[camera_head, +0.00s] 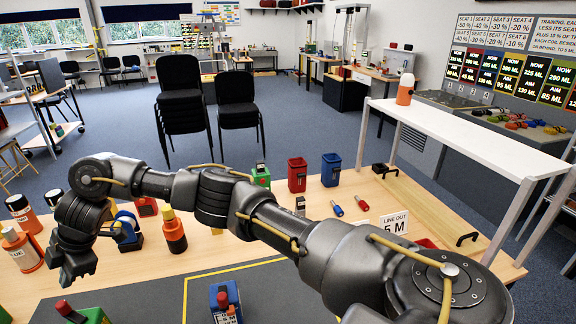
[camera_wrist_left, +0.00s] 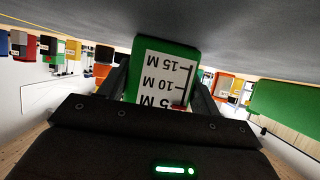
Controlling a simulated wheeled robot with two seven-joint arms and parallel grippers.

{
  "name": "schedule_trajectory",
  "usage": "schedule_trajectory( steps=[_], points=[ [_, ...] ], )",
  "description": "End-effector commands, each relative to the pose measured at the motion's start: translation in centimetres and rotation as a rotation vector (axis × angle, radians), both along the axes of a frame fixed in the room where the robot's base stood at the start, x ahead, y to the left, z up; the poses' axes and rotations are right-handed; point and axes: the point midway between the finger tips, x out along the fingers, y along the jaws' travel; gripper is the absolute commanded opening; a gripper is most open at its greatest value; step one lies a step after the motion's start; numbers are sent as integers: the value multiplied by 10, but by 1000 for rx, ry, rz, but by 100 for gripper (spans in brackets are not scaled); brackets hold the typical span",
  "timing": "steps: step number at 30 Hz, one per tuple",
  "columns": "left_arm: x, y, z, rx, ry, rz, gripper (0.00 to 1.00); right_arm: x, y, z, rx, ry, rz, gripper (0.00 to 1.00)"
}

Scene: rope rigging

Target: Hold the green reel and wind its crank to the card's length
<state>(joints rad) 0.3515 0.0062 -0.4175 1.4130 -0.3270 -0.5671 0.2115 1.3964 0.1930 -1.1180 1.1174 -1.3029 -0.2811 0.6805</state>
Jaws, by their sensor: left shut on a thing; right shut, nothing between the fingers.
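The green reel (camera_head: 92,316) shows at the bottom left edge of the head view, its red crank knob (camera_head: 63,307) on top; the rest is cut off. In the left wrist view the green reel (camera_wrist_left: 178,45) sits between the fingers of my left gripper (camera_wrist_left: 160,76), which is shut on it. Its white scale reads 5 M, 10 M and 15 M, with a red pointer (camera_wrist_left: 179,107) near the 5 M end. The card (camera_head: 393,223) reads LINE OUT 5 M. My right gripper (camera_head: 74,276) is shut and empty, pointing down just above the crank knob, apparently apart from it.
A blue and red reel (camera_head: 226,302) stands on the grey mat (camera_head: 150,299). Orange bottles (camera_head: 22,250) and a blue tape dispenser (camera_head: 127,229) stand at left. A red bin (camera_head: 297,175) and a blue bin (camera_head: 331,169) stand behind. My right arm crosses above the table.

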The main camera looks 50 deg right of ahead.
Motion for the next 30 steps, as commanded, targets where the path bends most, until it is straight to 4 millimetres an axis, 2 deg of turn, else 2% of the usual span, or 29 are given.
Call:
schedule_trajectory(
  steps=[2, 3, 8, 17, 30],
  points=[
    [0, 0, 1, -2, -2, 0, 36, 0, 0, 0, 0, 0, 0, 0],
    [0, 0, 1, -1, -2, 0, 68, 0, 0, 0, 0, 0, 0, 0],
    [0, 0, 1, -1, -2, 0, 88, 0, 0, 0, 0, 0, 0, 0],
    [-1, 0, 1, 0, 0, 0, 89, 0, 0, 2, 0, 0, 0, 0],
    [-17, 13, 13, 1, 1, 0, 89, 0, 0, 30, 0, 0, 0, 0]
  ],
)
